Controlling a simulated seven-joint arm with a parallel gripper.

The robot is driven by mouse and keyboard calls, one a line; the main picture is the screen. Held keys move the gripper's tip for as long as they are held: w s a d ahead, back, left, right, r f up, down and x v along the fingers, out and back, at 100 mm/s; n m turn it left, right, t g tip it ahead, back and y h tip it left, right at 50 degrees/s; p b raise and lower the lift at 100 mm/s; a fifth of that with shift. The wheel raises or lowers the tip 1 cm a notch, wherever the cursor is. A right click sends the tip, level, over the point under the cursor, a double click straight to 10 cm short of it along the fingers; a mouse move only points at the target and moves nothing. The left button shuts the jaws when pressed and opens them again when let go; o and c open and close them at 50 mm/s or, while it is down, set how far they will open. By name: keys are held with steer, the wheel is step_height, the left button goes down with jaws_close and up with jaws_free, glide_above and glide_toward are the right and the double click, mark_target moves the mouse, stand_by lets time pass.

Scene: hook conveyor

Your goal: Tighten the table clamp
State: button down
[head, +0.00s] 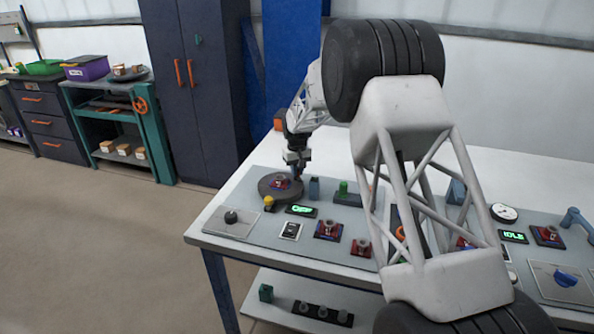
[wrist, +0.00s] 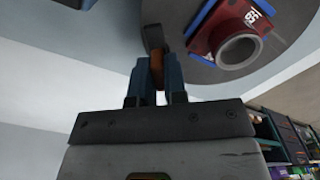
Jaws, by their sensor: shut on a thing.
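My gripper (head: 297,174) is at the round grey turntable (head: 266,190) on the left of the workbench. In the wrist view my gripper (wrist: 157,72) has its two blue fingers shut on an orange-brown grip (wrist: 157,68) with a dark grey bar (wrist: 153,38) beyond it. This looks like the table clamp's handle; its far end and how tight it is cannot be told. A red part (wrist: 217,30) with a grey ring and blue edges sits on the turntable, beside the handle. In the head view it is small and red-blue (head: 281,183).
A yellow-topped post (head: 268,203), a green "OFF" display (head: 301,210) and a blue block (head: 314,188) stand close to the turntable. A black knob (head: 231,217) is at the front left. More red parts (head: 328,230) stand along the bench.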

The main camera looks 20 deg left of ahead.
steer(key=m, duration=0.8)
steer(key=shift+m, duration=0.3)
steer(key=m, duration=0.4)
steer(key=shift+m, duration=2)
steer(key=c, duration=1.2)
jaws_free()
steer(key=shift+o, duration=0.2)
steer(key=shift+r, duration=3.9)
